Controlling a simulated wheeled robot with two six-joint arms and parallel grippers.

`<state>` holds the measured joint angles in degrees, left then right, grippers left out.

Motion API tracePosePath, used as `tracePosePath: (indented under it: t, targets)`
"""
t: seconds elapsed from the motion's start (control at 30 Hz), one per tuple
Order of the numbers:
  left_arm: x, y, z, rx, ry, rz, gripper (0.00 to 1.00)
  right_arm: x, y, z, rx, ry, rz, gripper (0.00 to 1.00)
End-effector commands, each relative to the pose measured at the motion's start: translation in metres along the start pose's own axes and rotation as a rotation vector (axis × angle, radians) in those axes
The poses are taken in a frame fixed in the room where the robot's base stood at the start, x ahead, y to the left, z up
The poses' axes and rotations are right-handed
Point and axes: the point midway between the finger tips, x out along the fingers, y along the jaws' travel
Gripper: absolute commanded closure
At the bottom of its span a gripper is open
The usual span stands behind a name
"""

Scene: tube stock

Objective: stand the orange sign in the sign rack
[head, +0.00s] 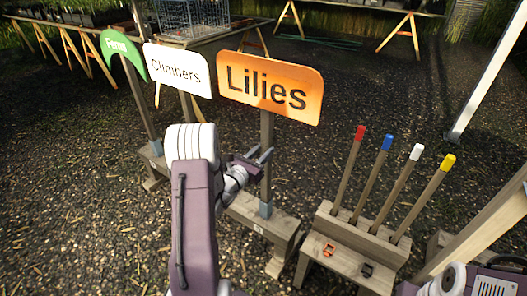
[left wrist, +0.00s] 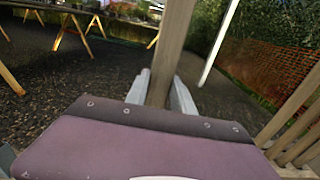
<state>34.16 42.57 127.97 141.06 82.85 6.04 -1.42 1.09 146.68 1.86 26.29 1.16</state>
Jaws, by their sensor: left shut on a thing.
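The orange sign (head: 269,87) reads "Lilies" and sits upright on a wooden post. My left gripper (head: 260,158) is shut on this post, about midway between board and foot; in the left wrist view the post (left wrist: 174,50) rises between the two fingers (left wrist: 161,92). The post's foot meets a blue-grey socket on the low wooden sign rack (head: 246,210); how deep it sits I cannot tell. The green sign (head: 122,50) and the white "Climbers" sign (head: 178,70) stand to its left. My left forearm hides part of the rack. My right gripper is out of view.
A wooden stand (head: 350,252) right of the rack holds several stakes with red, blue, white and yellow tips. A pale post (head: 487,80) stands at the right. Trestle tables (head: 200,38) are behind, and gravel lies open between.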

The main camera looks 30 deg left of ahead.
Motion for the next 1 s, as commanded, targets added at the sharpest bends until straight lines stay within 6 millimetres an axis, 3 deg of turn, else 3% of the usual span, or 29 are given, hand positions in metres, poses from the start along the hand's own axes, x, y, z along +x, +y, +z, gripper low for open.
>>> tracePosePath:
  t: [0.2, 1.0]
  targets:
    - [0.000, 0.000, -0.010, 0.001, -0.004, 0.000, 1.00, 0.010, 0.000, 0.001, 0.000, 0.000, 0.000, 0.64]
    - [0.000, 0.000, -0.021, 0.001, -0.004, 0.000, 1.00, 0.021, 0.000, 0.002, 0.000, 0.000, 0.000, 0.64]
